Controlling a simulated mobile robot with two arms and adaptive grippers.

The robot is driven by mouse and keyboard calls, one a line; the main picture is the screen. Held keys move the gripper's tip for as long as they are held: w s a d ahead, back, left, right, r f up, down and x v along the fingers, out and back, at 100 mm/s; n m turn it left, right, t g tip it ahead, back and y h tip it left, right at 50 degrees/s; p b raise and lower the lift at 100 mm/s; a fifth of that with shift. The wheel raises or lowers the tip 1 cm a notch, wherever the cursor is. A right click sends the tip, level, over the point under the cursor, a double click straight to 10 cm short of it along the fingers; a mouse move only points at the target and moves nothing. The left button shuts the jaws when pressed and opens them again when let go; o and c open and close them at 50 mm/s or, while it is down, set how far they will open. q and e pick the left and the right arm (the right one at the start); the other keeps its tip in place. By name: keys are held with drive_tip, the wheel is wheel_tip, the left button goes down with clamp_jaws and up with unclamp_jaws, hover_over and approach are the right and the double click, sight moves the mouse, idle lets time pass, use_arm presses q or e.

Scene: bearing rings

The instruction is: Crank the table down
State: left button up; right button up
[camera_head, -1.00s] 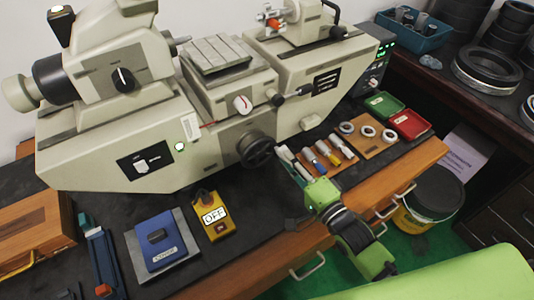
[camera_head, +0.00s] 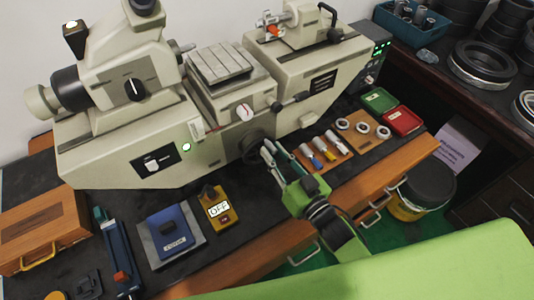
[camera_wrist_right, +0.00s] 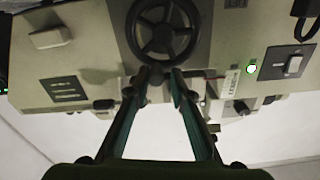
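The dark handwheel (camera_head: 251,146) sits low on the front of the beige measuring machine; my right gripper partly covers it in the head view. The small grooved table (camera_head: 222,64) stands above it on the machine. My right gripper (camera_head: 269,148) is at the handwheel, its two fingers apart. In the right wrist view, the spoked handwheel (camera_wrist_right: 162,30) is straight ahead, with a small dark knob (camera_wrist_right: 155,73) at its lower rim between or just beyond the fingertips (camera_wrist_right: 160,72). I cannot tell whether they touch it. My left gripper is out of view.
A yellow OFF box (camera_head: 218,209) and a blue device (camera_head: 172,235) lie on the bench front.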

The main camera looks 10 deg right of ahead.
drive_tip(key=s+d+n+p, duration=0.1)
drive_tip(key=s+n, duration=0.2)
drive_tip(key=s, duration=0.5)
drive_tip(key=shift+s+d+p, duration=0.25)
drive_tip(key=shift+s+p, duration=0.05)
drive_tip(key=shift+s, duration=0.05)
drive_tip(key=shift+w, duration=0.1)
idle(0.4)
